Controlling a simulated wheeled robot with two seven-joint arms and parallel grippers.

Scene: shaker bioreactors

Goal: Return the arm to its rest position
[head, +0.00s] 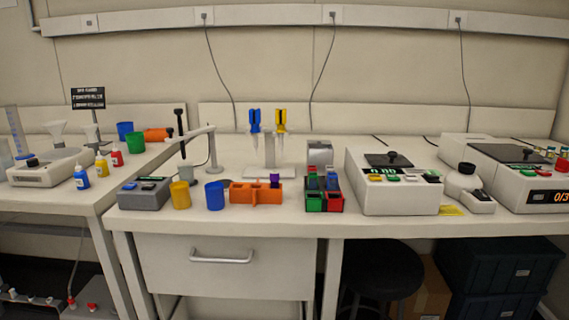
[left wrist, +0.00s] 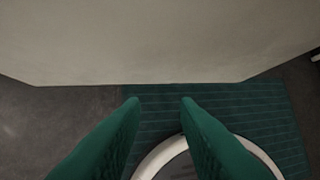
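My left gripper (left wrist: 160,103) shows in the left wrist view as two green fingers with a clear gap between them. It is open and holds nothing. Below and beyond it are a dark green ribbed mat and the floor, with a pale upright surface ahead. No arm or gripper of mine shows in the head view, so my right gripper is not in view.
The bench (head: 270,222) holds an orange rack (head: 256,193), a yellow cup (head: 180,195), a blue cup (head: 214,195), a pipette stand (head: 269,155) and a shaker (head: 392,190). A black stool (head: 384,268) stands beneath. The bench's front edge is clear.

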